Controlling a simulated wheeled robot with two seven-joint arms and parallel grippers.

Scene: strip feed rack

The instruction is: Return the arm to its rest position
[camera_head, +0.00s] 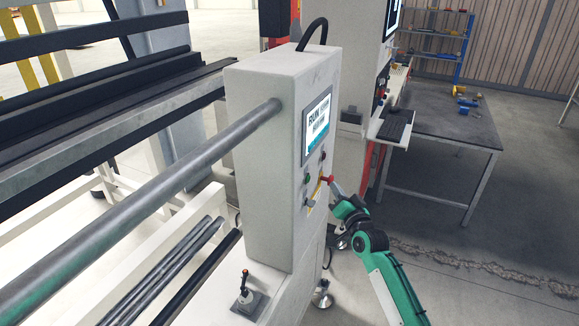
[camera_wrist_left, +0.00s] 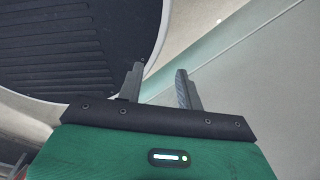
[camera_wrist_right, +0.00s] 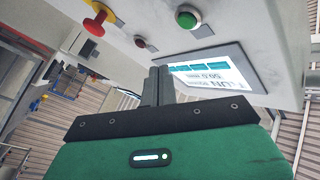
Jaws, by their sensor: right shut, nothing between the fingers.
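My right gripper (camera_head: 338,200) is in front of the grey control cabinet (camera_head: 262,130), low on the button side. In the right wrist view its two dark fingers (camera_wrist_right: 157,86) are together with nothing between them. They point toward the panel between the screen (camera_wrist_right: 212,72) and the buttons; I cannot tell whether they touch it. The red stop knob (camera_wrist_right: 97,22) on its yellow base and the green button (camera_wrist_right: 187,17) show beyond. My left gripper (camera_wrist_left: 160,85) shows only in the left wrist view. Its fingers are apart and empty.
A grey bar (camera_head: 140,195) runs into the cabinet's side. A small joystick (camera_head: 243,290) stands on the ledge below. A dark-topped workbench (camera_head: 440,118) is at the back right. Open floor (camera_head: 480,215) lies right of my right arm.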

